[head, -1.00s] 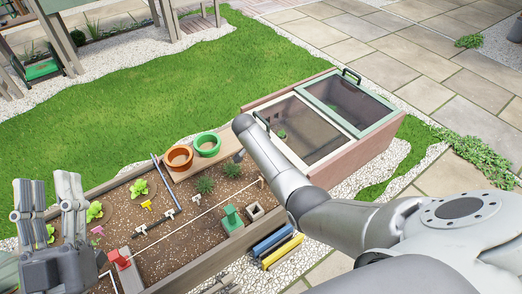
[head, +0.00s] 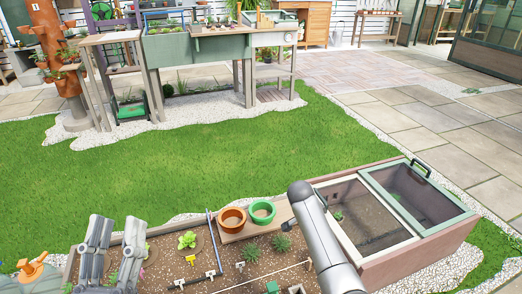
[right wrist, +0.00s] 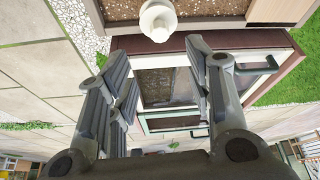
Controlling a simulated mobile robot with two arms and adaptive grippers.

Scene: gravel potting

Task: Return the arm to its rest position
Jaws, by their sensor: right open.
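My left gripper (head: 112,246) is at the lower left of the head view, above the soil of the planter bed. Its fingers point up and stand apart, with nothing seen between them. My right arm crosses the lower right of the head view, in front of the bed and the cold frame; its gripper is out of that view. In the right wrist view my right gripper (right wrist: 160,72) is open and empty. The glazed cold frame (right wrist: 168,122) shows behind and between its fingers. I cannot tell the exact gap between them and the frame.
An orange pot (head: 232,220) and a green pot (head: 262,212) stand on a board at the bed's back edge. The cold frame (head: 415,243) lies right of my right arm. A white round object (right wrist: 158,20) shows at the wrist view's top. Open lawn (head: 200,160) lies behind.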

